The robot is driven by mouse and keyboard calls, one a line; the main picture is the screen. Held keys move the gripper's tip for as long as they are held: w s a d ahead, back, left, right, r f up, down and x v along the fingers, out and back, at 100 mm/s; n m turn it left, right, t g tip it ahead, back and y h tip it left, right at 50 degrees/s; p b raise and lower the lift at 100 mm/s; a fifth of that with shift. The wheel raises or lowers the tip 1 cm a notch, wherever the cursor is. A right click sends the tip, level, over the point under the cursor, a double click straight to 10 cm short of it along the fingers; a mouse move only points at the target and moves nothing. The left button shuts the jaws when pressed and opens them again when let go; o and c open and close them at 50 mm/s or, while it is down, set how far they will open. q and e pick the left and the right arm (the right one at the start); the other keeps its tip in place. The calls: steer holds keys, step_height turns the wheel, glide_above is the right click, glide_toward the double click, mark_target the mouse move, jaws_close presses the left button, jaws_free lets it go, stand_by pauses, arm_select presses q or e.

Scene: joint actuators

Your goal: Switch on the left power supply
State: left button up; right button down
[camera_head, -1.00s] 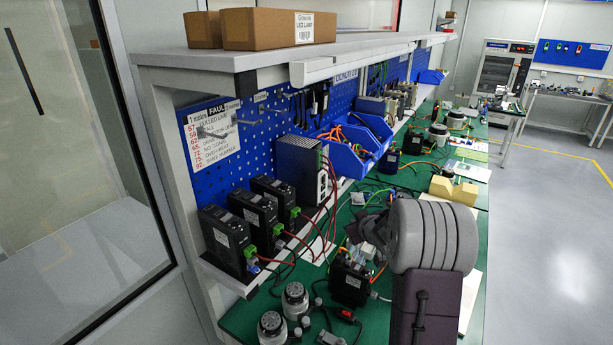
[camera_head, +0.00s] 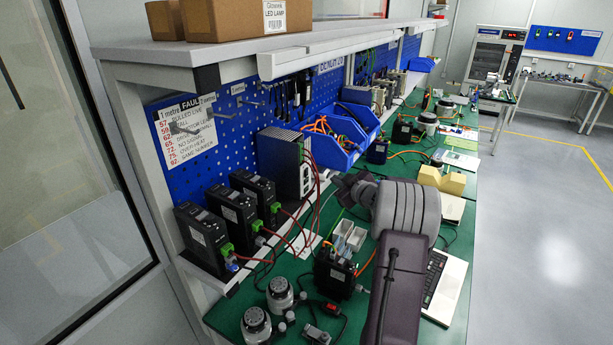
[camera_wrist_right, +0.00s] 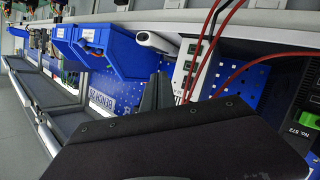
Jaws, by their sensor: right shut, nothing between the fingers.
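Three black box units stand in a row on the shelf; the leftmost (camera_head: 203,240) has a green connector and red wires. A taller dark unit (camera_head: 284,163) with a pale front stands right of them. I cannot tell for sure which is the left power supply. My right gripper (camera_head: 346,188) is shut and empty, above the bench right of the tall unit and apart from it. In the right wrist view, the gripper fingers (camera_wrist_right: 155,94) point towards a pale front panel (camera_wrist_right: 188,70) with red wires. No switch shows clearly. My left gripper is out of view.
Blue bins (camera_head: 338,142) stand beyond the tall unit. Red wires hang between shelf and bench. Motors (camera_head: 280,294), a black device (camera_head: 334,272) and pale trays (camera_head: 348,236) occupy the green bench (camera_head: 235,312). An upper shelf (camera_head: 235,62) overhangs the units.

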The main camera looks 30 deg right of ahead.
mark_target(308, 172)
steer(key=w+a, duration=0.3)
steer(key=w, duration=0.2)
steer(key=shift+w+a+b, duration=0.2)
steer(key=shift+a+b, duration=0.15)
steer(key=shift+a, duration=0.05)
stand_by(1.7)
steer(key=shift+w+a, duration=0.3)
steer(key=shift+w, duration=0.05)
steer(key=shift+w+a+r, duration=0.1)
steer(key=shift+w+a, duration=0.05)
steer(key=shift+w, duration=0.1)
stand_by(0.7)
steer(key=shift+s, duration=0.1)
steer(key=shift+s+d+p, duration=0.4)
steer(key=shift+s, duration=0.1)
